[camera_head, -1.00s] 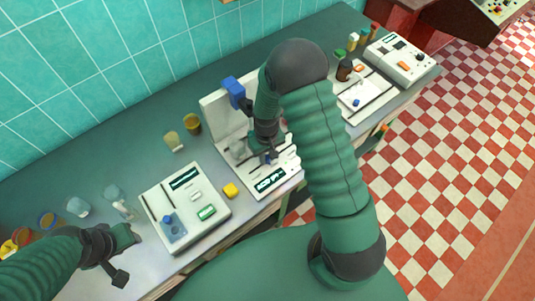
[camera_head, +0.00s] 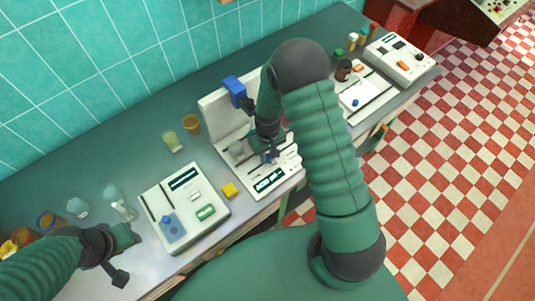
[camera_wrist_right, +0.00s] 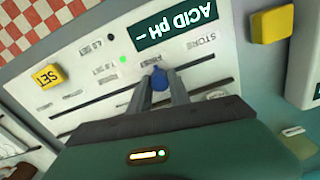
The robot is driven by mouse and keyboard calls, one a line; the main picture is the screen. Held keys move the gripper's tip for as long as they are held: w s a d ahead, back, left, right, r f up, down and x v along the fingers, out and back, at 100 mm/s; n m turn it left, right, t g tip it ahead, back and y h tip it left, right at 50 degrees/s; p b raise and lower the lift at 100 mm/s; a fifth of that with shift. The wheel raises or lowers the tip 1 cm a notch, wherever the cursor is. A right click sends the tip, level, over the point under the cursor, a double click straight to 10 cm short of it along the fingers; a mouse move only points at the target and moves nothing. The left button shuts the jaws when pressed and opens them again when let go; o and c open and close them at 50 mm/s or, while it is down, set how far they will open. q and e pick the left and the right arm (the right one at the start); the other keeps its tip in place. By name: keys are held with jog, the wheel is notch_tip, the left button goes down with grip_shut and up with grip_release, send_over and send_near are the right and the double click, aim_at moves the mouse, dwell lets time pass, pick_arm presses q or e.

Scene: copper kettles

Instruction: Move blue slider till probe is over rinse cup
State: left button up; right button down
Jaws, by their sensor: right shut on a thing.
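The pH meter (camera_head: 273,181) stands mid-bench, with a pale raised back and a blue block (camera_head: 234,86) at its top. In the right wrist view, its white panel (camera_wrist_right: 70,70) has dark slots and an "ACID pH" display (camera_wrist_right: 178,23). My right gripper (camera_head: 269,157) reaches down to this panel. In the wrist view its fingers (camera_wrist_right: 160,88) are shut on the blue slider knob (camera_wrist_right: 158,76). My left gripper (camera_head: 127,258) is open and empty at lower left, apart from the meter. I cannot make out the probe or rinse cup; my right arm covers part of the meter.
A second white device (camera_head: 185,208) stands left of the meter, with a yellow block (camera_head: 230,190) between them. Amber (camera_head: 191,124) and yellowish (camera_head: 172,142) cups stand behind. Another device (camera_head: 400,58) and small bottles crowd the right end. Tiled wall runs behind.

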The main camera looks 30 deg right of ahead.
aim_at(285, 147)
jog(key=shift+w+d, duration=0.2)
jog(key=shift+d, duration=0.2)
pick_arm(q)
jog(key=shift+s+d+f+b, duration=0.1)
jog(key=shift+d+f+b, duration=0.2)
jog(key=shift+d+b, duration=0.1)
pick_arm(e)
jog(key=d, duration=0.7)
jog(key=shift+w+d, duration=0.25)
jog(key=shift+w, duration=0.05)
pick_arm(q)
jog(key=shift+a, duration=0.1)
pick_arm(e)
jog(key=c, duration=1.2)
grip_release()
jog(key=shift+r, duration=0.1)
pick_arm(q)
jog(key=shift+b+x, duration=0.85)
jog(key=shift+x, duration=0.05)
pick_arm(e)
notch_tip(285, 147, up, 16)
jog(key=shift+r, duration=0.25)
pick_arm(q)
jog(key=shift+s, duration=0.1)
